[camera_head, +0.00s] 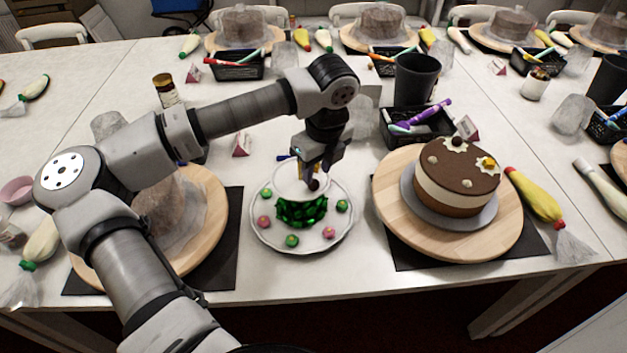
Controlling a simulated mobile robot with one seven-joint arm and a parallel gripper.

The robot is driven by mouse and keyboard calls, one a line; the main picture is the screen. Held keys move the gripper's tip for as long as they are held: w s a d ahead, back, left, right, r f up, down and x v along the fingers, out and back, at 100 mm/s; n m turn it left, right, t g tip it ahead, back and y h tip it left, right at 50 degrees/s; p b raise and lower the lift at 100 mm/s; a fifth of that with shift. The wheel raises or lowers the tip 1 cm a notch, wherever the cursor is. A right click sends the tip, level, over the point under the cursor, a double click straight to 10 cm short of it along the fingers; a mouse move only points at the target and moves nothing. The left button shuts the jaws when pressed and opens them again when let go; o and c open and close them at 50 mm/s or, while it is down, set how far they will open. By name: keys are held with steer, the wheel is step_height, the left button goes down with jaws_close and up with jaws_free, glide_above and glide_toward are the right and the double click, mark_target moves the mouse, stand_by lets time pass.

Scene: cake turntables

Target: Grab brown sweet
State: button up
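A white plate (260,236) stands near the table's front edge, with green sweets (292,241) and pink sweets (328,232) spaced around its rim. In its middle is a dark green, bumpy heap (302,211) with a pale rounded shape behind it. A small dark brown ball (314,185), which looks like the brown sweet, shows above the green heap, right at my fingertips. My gripper (313,177) points down over the plate. The fingers are small and partly hidden, so I cannot tell whether they are closed on the ball.
Right of the plate, a chocolate-topped cake (455,175) sits on a wooden turntable (395,215); another wooden turntable (212,205) is to the left. Behind are a black cup (415,80) and a black basket (400,138) of tools. A yellow piping bag (533,195) lies right.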

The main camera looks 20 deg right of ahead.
mark_target(314, 181)
steer(key=shift+w+a+f+p, duration=0.15)
steer(key=shift+f+p, duration=0.2)
steer(key=shift+f, duration=0.6)
steer(key=shift+w+a+f+p, duration=0.15)
steer(key=shift+f+p, duration=0.15)
steer(key=shift+f, duration=0.65)
steer(key=shift+d, duration=0.1)
steer(key=c, duration=0.7)
